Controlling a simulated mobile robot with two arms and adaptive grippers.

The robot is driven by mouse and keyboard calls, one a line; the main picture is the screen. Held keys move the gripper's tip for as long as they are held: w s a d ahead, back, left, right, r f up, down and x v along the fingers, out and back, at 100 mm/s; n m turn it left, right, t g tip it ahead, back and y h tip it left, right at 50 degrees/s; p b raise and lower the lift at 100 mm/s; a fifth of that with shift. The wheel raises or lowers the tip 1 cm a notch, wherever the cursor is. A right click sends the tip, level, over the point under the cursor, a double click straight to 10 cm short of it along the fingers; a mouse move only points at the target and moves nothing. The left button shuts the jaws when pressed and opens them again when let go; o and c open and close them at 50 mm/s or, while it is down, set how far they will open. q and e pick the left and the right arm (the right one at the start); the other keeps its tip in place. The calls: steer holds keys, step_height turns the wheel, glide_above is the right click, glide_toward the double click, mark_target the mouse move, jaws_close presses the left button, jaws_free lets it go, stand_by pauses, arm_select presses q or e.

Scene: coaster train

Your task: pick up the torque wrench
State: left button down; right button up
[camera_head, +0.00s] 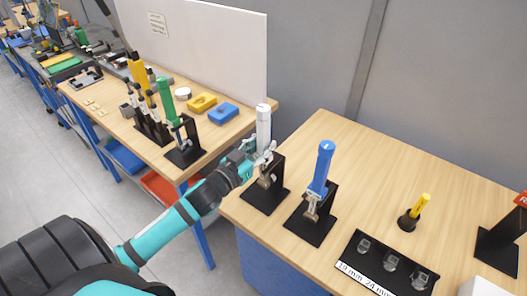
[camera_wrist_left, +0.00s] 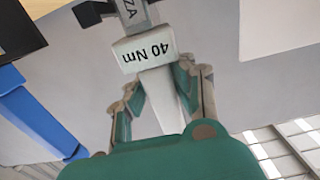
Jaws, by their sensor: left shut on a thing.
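A torque wrench with a white handle (camera_head: 263,125) stands upright in a black stand (camera_head: 264,199) at the left end of the near wooden table. My left gripper (camera_head: 263,154) reaches it from the left and is shut on it, low on the white handle. In the left wrist view, the wrench's pale body (camera_wrist_left: 158,88) lies between the two fingers (camera_wrist_left: 163,92), with a "40 Nm" label above them. Whether the wrench still rests in its stand cannot be told. My right gripper is not in view.
A blue-handled wrench (camera_head: 321,168) in its own black stand is close on the right. A socket tray (camera_head: 381,268) and a yellow-handled tool (camera_head: 419,206) stand further right. A green-handled tool (camera_head: 166,101) is on the left bench. A white panel (camera_head: 215,45) rises behind.

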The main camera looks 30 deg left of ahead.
arm_select(q)
steer(key=shift+r, duration=0.9)
steer(key=s+a+b, duration=0.1)
steer(key=s+b, duration=0.3)
steer(key=s, duration=1.4)
steer(key=shift+a, duration=0.15)
steer(key=shift+r, duration=0.1)
steer(key=c, duration=1.7)
jaws_free()
steer(key=shift+c, duration=0.2)
jaws_close()
